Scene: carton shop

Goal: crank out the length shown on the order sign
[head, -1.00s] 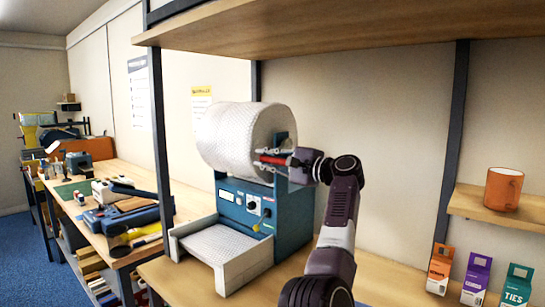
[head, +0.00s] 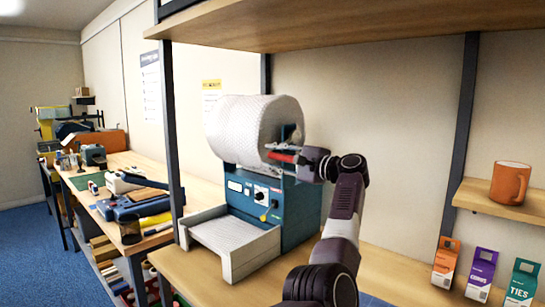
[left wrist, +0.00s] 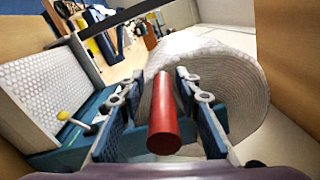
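The blue dispenser machine (head: 302,212) stands on the bench with a big white bubble-wrap roll (head: 240,130) on top. Its front has a dial and a yellow knob. The output tray (head: 222,238) juts out at front left. My left gripper (head: 284,158) is at the roll's right end, around the red crank handle (left wrist: 164,118). In the left wrist view, the handle lies between the two fingers with a gap on each side, so the gripper is open. The crank arm behind the handle is hidden. My right gripper is out of view. No readable order length shows.
A shelf (head: 355,20) hangs above. An orange mug (head: 510,182) stands on a small shelf at right, above several small cartons (head: 482,272). A workbench (head: 120,165) with tools runs back left. Two posters, one white (head: 150,87) and one yellow-topped (head: 211,97), hang behind; their text is unreadable.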

